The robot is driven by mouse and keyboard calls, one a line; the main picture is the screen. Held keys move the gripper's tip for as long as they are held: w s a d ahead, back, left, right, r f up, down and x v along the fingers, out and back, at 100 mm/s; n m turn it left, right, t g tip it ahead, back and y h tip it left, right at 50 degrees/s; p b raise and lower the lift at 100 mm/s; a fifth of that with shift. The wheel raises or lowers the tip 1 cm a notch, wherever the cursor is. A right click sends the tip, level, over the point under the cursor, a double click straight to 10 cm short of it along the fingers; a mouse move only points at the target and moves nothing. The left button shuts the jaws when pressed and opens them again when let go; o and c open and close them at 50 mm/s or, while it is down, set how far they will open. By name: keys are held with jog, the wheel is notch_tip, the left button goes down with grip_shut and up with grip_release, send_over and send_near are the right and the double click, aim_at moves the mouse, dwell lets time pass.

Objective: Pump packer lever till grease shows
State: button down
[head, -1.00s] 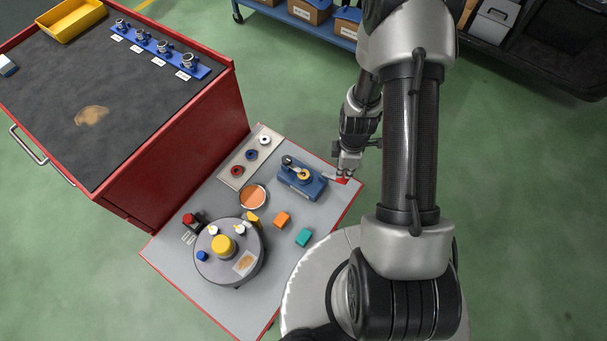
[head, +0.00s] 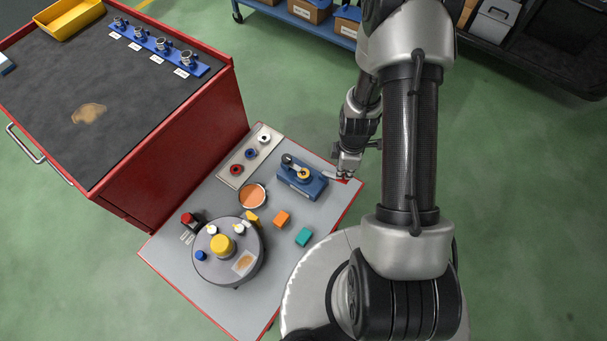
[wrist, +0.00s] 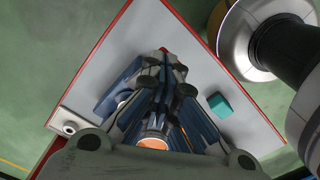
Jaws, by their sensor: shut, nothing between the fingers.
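The packer (head: 302,182) is a blue block on the small grey table, with a yellow ring and a dark round knob on top. A thin pale lever with a reddish end (head: 342,180) shows at its right side, by the table's edge. My gripper (head: 346,174) is shut, close over that end. I cannot tell whether it touches the lever. In the wrist view my gripper (wrist: 164,62) covers the middle, and part of the blue packer (wrist: 112,98) shows at its left. No grease can be made out at the packer.
Near the packer are an orange-filled dish (head: 253,195), an orange block (head: 282,219), a teal block (head: 303,237) and a ring tray (head: 236,180). A round grey turntable (head: 225,272) stands in front. A red cabinet (head: 190,135) rises at left.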

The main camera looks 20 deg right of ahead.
jog(key=shift+f+b, duration=0.55)
jog(key=shift+f, duration=1)
notch_tip(320, 180, up, 9)
jog(key=p, duration=0.6)
jog(key=shift+f, duration=0.1)
jog(key=shift+f, duration=0.1)
